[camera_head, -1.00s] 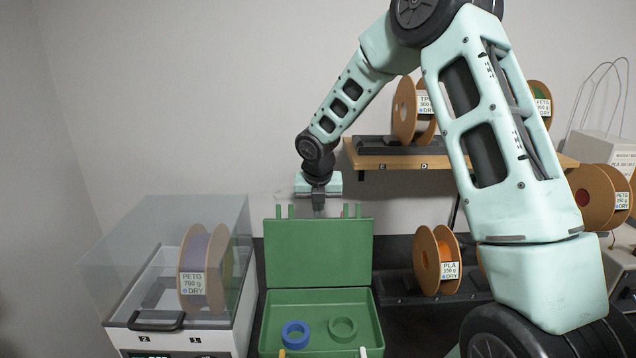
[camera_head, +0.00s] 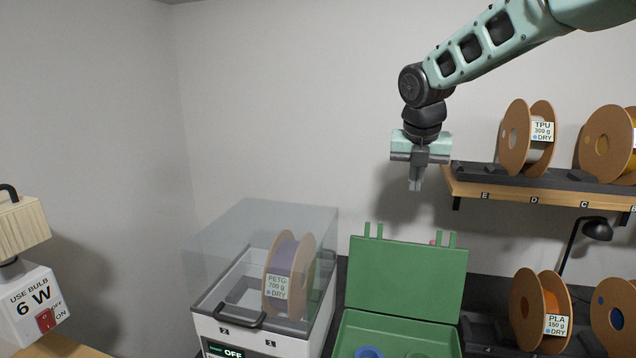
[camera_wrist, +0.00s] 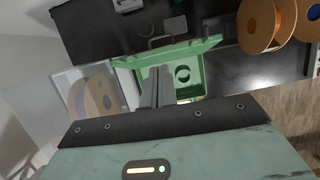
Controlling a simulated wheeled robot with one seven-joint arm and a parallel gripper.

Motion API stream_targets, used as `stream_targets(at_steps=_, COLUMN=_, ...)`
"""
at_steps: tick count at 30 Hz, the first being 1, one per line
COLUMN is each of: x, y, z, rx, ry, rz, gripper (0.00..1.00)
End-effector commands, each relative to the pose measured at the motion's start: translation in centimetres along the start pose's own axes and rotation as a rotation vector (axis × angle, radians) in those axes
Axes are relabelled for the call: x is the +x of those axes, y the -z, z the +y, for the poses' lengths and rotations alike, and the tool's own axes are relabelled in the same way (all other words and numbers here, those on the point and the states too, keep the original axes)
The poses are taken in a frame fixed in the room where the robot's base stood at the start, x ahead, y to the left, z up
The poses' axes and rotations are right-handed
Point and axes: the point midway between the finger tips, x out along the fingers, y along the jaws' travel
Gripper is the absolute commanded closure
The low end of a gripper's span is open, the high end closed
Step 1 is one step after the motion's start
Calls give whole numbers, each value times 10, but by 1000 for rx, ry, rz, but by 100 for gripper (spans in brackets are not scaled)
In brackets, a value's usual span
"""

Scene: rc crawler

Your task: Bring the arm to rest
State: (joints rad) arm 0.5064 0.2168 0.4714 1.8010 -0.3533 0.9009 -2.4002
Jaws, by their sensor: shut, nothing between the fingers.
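My gripper (camera_head: 416,184) hangs in the air at the end of my pale green arm, pointing down. It is above the open green case and left of the spool shelf, touching nothing. Its fingers are together and empty. In the wrist view the shut fingers (camera_wrist: 156,86) show over the green case (camera_wrist: 195,55). In the head view the green case (camera_head: 408,278) stands with its lid up, and a blue ring (camera_head: 368,352) shows in it at the bottom edge of the picture.
A clear-lidded dryer box (camera_head: 262,262) with a PETG spool (camera_head: 283,270) stands left of the case. A wooden shelf (camera_head: 540,195) carrying spools is to the right. A PLA spool (camera_head: 538,310) sits below it. A lamp (camera_head: 25,225) stands far left. Wall space left of my gripper is clear.

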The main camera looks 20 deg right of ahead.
Motion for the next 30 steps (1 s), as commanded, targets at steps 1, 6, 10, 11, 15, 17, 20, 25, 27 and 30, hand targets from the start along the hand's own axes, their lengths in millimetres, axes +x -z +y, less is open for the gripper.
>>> stream_targets(at_steps=1, x=0, y=0, z=0, rx=0, ry=0, rz=0, gripper=100)
stream_targets(at_steps=6, x=4, y=16, z=11, rx=40, ry=-9, rz=11, gripper=100)
stream_targets(at_steps=10, x=15, y=66, z=42, rx=203, ry=-35, rz=53, gripper=100)
stream_targets(at_steps=11, x=18, y=80, z=49, rx=253, ry=-38, rz=67, gripper=100)
stream_targets(at_steps=15, x=29, y=152, z=77, rx=502, ry=-42, rz=135, gripper=100)
stream_targets(at_steps=17, x=33, y=183, z=85, rx=611, ry=-36, rz=164, gripper=100)
stream_targets(at_steps=20, x=40, y=234, z=92, rx=793, ry=-13, rz=210, gripper=100)
stream_targets(at_steps=25, x=52, y=316, z=91, rx=1109, ry=55, rz=272, gripper=100)
stream_targets(at_steps=27, x=58, y=348, z=86, rx=1240, ry=94, rz=290, gripper=100)
stream_targets(at_steps=30, x=66, y=389, z=74, rx=1424, ry=152, rz=305, gripper=100)
